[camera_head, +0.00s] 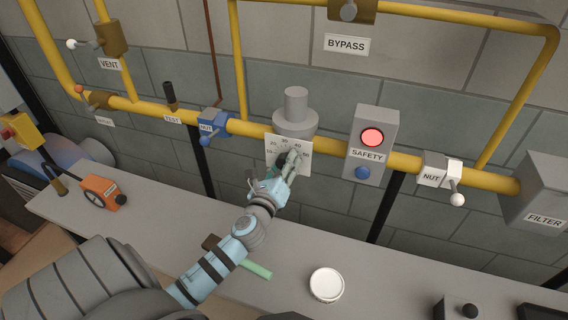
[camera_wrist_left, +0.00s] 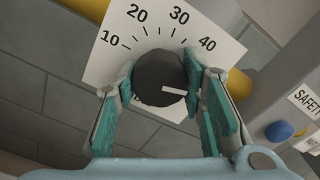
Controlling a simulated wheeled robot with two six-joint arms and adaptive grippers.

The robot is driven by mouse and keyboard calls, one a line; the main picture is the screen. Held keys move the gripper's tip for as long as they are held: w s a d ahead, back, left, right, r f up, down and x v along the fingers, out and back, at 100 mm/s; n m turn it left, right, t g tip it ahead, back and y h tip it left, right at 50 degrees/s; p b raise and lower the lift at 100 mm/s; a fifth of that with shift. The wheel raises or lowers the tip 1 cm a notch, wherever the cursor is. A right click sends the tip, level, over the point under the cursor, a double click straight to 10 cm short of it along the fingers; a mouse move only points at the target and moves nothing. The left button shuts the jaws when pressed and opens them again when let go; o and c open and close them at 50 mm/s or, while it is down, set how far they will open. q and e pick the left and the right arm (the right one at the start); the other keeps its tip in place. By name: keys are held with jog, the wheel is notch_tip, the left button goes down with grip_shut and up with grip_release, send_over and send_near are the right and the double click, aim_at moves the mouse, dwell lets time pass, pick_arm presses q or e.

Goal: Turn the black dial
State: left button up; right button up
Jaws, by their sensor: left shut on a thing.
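The black dial (camera_wrist_left: 160,80) sits on a white scale plate (camera_wrist_left: 107,67) marked 10, 20, 30, 40 in the left wrist view. Its white pointer line points to the right, below the 40 mark. In the head view the plate (camera_head: 274,141) is fixed on the yellow pipe under a grey cylinder, and the dial is mostly hidden by the gripper. My left gripper (camera_head: 292,160) reaches up to the plate. In the left wrist view its teal fingers (camera_wrist_left: 163,90) are shut on the dial, one on each side. My right gripper is not in view.
A grey SAFETY box (camera_head: 370,145) with a red light and blue button stands right of the plate. The bench below holds a hammer (camera_head: 255,268), a round white lid (camera_head: 326,284) and an orange device (camera_head: 103,191).

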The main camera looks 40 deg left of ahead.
pick_arm(q)
jog(key=n, duration=0.3)
jog(key=shift+n+b, duration=0.3)
jog(key=shift+b, duration=0.05)
jog(key=n, duration=0.3)
jog(key=shift+n+b, duration=0.3)
jog(key=shift+b, duration=0.1)
jog(key=n+b, duration=0.1)
jog(key=n, duration=0.2)
jog(key=shift+n, duration=0.3)
jog(key=n+b, duration=0.1)
jog(key=n, duration=0.2)
jog(key=shift+n, duration=0.3)
jog(key=n+b, duration=0.1)
jog(key=n, duration=0.4)
jog(key=shift+n, duration=0.3)
jog(key=shift+n+b, duration=0.8)
jog(key=shift+n, duration=1.4)
